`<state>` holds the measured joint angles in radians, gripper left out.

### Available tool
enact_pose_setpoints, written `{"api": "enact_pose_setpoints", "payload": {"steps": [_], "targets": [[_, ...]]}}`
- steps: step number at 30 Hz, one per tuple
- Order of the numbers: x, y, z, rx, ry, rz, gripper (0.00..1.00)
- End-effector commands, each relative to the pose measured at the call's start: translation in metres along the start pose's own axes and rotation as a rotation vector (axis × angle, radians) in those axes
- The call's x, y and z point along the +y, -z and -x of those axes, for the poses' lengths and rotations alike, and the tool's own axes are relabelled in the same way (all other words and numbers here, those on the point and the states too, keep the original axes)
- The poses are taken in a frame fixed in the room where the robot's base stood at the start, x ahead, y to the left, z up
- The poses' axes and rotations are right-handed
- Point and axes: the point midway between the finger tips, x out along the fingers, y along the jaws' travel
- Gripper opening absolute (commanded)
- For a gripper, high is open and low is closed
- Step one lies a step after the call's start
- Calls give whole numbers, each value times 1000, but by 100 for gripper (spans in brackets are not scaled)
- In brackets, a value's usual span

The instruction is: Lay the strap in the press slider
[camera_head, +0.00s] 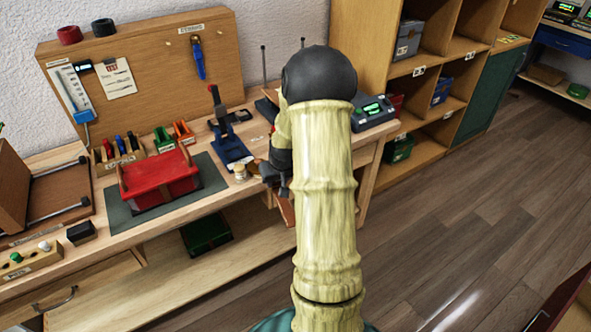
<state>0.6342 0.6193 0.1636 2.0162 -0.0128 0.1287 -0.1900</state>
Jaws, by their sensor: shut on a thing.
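My gripper (268,180) is dark and hangs over the front edge of the bench, partly hidden behind my pale arm. It is shut on a reddish-brown strip that looks like the strap (287,211), which hangs below the fingers. The far part of the strip is hidden by my arm. A blue press (231,150) with a dark upright lever and red knob stands on the bench, left of my gripper and apart from it. Its slider cannot be made out clearly at this size.
A small brass-coloured round thing (240,172) sits between press and gripper. A red box (160,182) lies on a dark mat (122,222) to the left. A grey device with a green display (372,112) stands right of my arm. Shelves (405,68) rise behind.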

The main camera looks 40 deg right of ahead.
Motion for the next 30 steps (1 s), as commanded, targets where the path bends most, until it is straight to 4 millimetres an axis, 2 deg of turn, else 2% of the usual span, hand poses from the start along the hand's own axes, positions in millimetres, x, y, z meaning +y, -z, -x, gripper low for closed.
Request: {"api": "enact_pose_setpoints", "payload": {"steps": [1, 8, 12, 16, 18, 21, 30], "targets": [[-17, -2, -2, -4, 10, 21, 9], [-99, -28, -16, -8, 48, 118, 9], [-153, -57, -21, -11, 74, 191, 9], [-193, -86, -21, -9, 93, 253, 9], [-206, -99, -20, -9, 100, 277, 9], [-216, -108, -20, -6, 104, 294, 9], [-217, -110, -22, -3, 105, 296, 9]]}}
